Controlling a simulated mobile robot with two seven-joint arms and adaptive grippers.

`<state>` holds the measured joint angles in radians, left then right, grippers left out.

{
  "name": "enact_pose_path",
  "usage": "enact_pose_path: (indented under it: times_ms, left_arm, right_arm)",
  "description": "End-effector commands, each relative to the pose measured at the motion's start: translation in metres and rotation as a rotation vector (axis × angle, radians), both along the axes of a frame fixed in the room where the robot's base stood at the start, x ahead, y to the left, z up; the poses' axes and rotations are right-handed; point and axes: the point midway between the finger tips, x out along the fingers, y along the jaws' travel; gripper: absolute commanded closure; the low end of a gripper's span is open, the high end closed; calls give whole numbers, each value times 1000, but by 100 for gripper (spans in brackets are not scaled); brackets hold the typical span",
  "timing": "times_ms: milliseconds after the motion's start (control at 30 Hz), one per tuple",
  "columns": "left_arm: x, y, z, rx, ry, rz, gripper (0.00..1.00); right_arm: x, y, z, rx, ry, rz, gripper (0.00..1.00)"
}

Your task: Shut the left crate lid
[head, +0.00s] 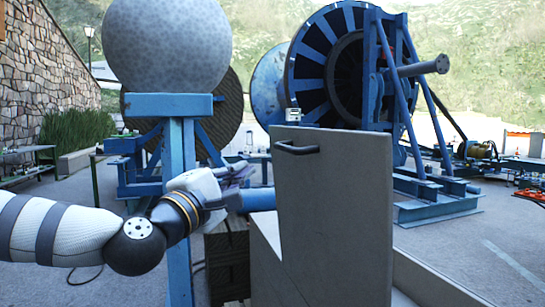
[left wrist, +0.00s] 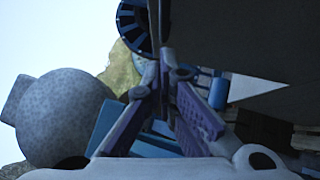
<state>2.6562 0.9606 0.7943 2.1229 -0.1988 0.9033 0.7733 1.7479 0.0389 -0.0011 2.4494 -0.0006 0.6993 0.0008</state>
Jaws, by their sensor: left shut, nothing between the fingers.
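The crate lid (head: 335,215) is a grey flat panel standing about upright in the middle of the head view, with a black handle (head: 297,149) near its top left corner. A pale crate wall or rim (head: 430,282) shows at the lower right of it; most of the crate is hidden or out of frame. My left gripper (head: 243,173) is shut and empty, just left of the lid and below handle height, seemingly apart from it. A large dark panel, likely the lid (left wrist: 245,45), fills the upper right of the left wrist view. My right gripper is not in view.
A blue post (head: 178,155) bearing a large grey ball (head: 167,45) stands close behind my left forearm. Dark slatted boxes (head: 227,262) stand below the gripper. A big blue cable reel (head: 335,60) on its stand is behind the lid.

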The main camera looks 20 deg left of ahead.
Motion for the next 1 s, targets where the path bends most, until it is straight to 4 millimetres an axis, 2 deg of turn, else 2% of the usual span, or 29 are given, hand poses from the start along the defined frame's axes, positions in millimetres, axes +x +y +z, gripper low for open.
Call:
enact_pose_path:
  times_ms: [200, 300, 533, 1000]
  left_arm:
    - [48, -9, 7, 3, 3, 1, 100]
    - [60, -21, 15, 4, 1, -3, 100]
    - [72, -40, 23, 1, 1, -1, 100]
    - [76, -45, 24, 3, 1, -1, 100]
  right_arm:
    - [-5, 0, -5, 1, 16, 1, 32]
    - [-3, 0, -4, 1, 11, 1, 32]
    - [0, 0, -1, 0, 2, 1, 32]
    - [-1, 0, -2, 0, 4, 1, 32]
